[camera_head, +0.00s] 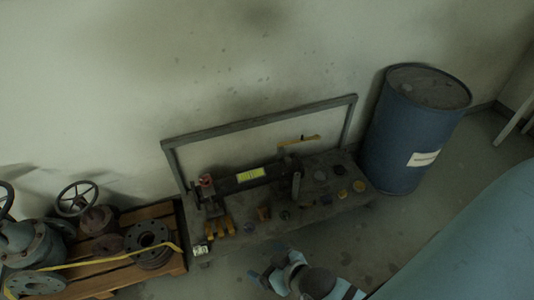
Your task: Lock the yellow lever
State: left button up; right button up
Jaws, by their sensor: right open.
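A yellow lever (300,140) shows at the back of a dark low bench with a grey upright frame (262,119). It is small and lies nearly level, rising slightly to the right. My right gripper (268,268) is at the bottom centre, in front of the bench and well apart from the lever. It is open, and I see nothing between its fingers. My left gripper is not in view.
The bench top (322,203) carries several small knobs, a yellow label (250,174), a red part (206,181) and yellow pieces (218,227). A blue barrel (405,140) stands right. Valves lie on a wooden pallet (105,278) at left. Floor shows between bench and gripper.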

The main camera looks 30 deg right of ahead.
aim_at(303, 205)
jog(key=k+z, duration=0.1)
jog(key=z, duration=0.85)
jog(key=k+l+z, duration=0.1)
jog(key=z, duration=0.4)
